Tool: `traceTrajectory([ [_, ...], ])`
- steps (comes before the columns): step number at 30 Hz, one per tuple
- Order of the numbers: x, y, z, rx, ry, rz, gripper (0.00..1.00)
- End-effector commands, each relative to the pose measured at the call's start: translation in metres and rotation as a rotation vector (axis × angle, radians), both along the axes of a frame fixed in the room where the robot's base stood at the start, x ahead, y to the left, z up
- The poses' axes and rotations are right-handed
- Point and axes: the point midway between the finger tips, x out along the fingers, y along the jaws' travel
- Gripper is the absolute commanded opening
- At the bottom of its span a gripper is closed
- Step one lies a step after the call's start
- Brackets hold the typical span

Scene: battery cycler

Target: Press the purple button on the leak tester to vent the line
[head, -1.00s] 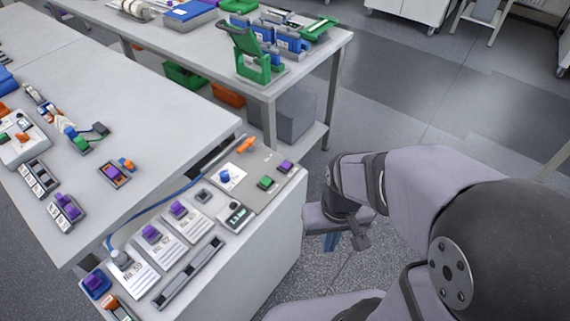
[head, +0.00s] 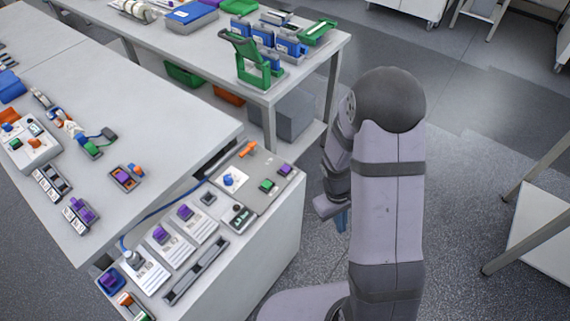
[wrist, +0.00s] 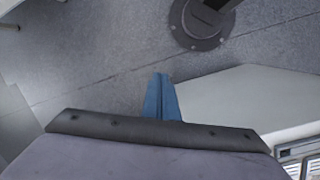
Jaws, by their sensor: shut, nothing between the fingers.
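A grey panel that looks like the leak tester (head: 262,168) sits at the right end of the low cabinet in the head view. It carries a purple button (head: 285,170) near its right edge, a green button (head: 267,186), a blue knob and an orange part. My gripper (head: 341,222) hangs over the floor to the right of the cabinet, apart from the panel and partly hidden by my arm. In the wrist view its blue fingers (wrist: 161,98) are together with nothing between them. The purple button is not seen in the wrist view.
White cards with purple switches (head: 172,246) and a slotted rail (head: 196,270) lie left of the panel. A larger table (head: 150,150) adjoins the cabinet. A back table (head: 200,50) holds a green lever fixture (head: 250,62). Open floor lies right of the cabinet.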

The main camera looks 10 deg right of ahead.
Motion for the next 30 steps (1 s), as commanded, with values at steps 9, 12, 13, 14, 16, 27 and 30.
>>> traceTrajectory([
  [9,0.141,0.012,-0.004,0.03,-0.353,0.403,0.0],
  [12,0.18,0.026,0.011,0.045,-0.469,0.525,0.0],
  [13,0.19,0.031,0.016,0.051,-0.502,0.563,0.0],
  [14,0.2,0.036,0.021,0.057,-0.534,0.598,0.0],
  [16,0.219,0.05,0.033,0.075,-0.607,0.682,0.0],
  [27,0.252,0.111,0.071,0.188,-0.84,0.939,0.0],
  [30,0.253,0.115,0.075,0.196,-0.86,0.953,0.0],
])
